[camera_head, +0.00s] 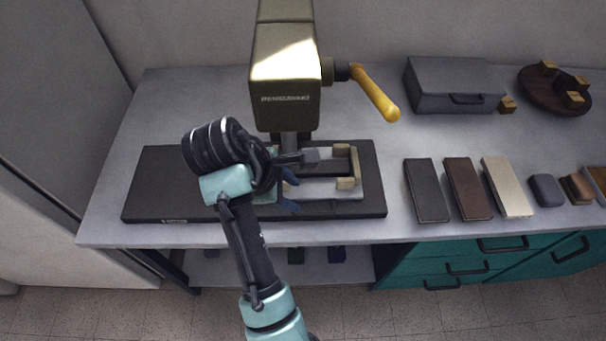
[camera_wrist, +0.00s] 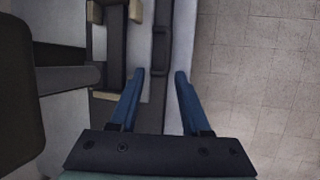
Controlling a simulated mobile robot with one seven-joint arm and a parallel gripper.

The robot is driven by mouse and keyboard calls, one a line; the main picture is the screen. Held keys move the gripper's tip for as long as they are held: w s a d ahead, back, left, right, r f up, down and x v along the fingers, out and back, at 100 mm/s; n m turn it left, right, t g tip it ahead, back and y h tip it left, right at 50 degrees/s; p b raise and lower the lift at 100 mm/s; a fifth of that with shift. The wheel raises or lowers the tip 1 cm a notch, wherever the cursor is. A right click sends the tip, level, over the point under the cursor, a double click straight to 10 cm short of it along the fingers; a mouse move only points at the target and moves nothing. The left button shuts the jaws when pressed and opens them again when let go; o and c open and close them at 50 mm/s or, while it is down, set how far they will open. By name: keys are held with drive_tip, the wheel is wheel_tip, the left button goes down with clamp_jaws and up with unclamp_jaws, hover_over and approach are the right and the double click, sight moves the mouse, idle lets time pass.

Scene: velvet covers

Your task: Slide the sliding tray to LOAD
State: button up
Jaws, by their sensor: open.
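The sliding tray (camera_head: 330,188) is a light grey plate with tan blocks along its right side. It lies on the black base (camera_head: 155,190) under the press. In the wrist view, part of the tray (camera_wrist: 99,42) with tan blocks shows at upper left. My gripper (camera_head: 292,191) has blue fingers, spread apart and empty, at the left part of the tray in the head view. I cannot tell whether they touch it. The wrist view also shows the open fingers (camera_wrist: 160,73). My arm hides the tray's left part, and no LOAD marking is readable.
The olive press head (camera_head: 285,85) with a yellow lever (camera_head: 375,92) stands behind the tray. To the right are several flat slabs (camera_head: 468,188), a grey case (camera_head: 453,86) and a round brown stand (camera_head: 548,92). The table (camera_head: 215,108) is clear at back left.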

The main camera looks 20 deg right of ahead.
drive_tip(key=r+g+p, duration=0.1)
drive_tip(key=b, duration=0.6)
approach(319, 213)
drive_tip(key=shift+n, duration=0.3)
drive_tip(key=x, duration=0.8)
drive_tip(key=shift+r, duration=0.1)
drive_tip(key=shift+a, duration=0.1)
clamp_jaws()
idle(0.5)
